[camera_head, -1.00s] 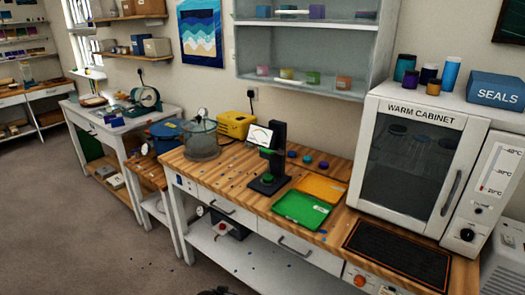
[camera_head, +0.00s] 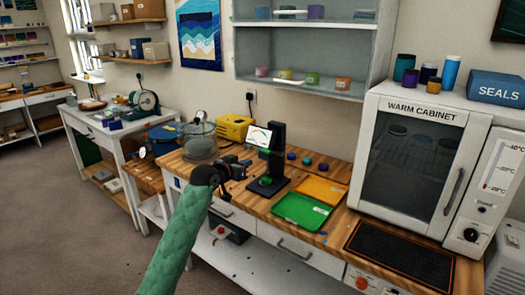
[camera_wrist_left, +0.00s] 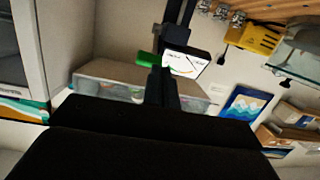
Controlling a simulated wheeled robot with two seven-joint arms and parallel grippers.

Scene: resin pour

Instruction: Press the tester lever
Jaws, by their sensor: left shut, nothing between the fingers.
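The tester (camera_head: 278,155) is a black upright stand on a wooden bench, with a white dial face (camera_head: 260,137) and a green piece (camera_head: 265,181) low on its base. My left gripper (camera_head: 246,166) is shut and empty, just left of the tester's column in the head view. In the left wrist view, which is turned over, the dial (camera_wrist_left: 185,62) and the green lever (camera_wrist_left: 147,58) lie just beyond my shut fingers (camera_wrist_left: 161,75). I cannot tell whether they touch the lever. My right gripper is not in view.
A green tray (camera_head: 301,211) and an orange tray (camera_head: 322,190) lie right of the tester, with small coloured pots behind. A clear domed chamber (camera_head: 200,142) and a yellow case (camera_head: 234,127) stand behind to the left. The warm cabinet (camera_head: 414,107) stands at right.

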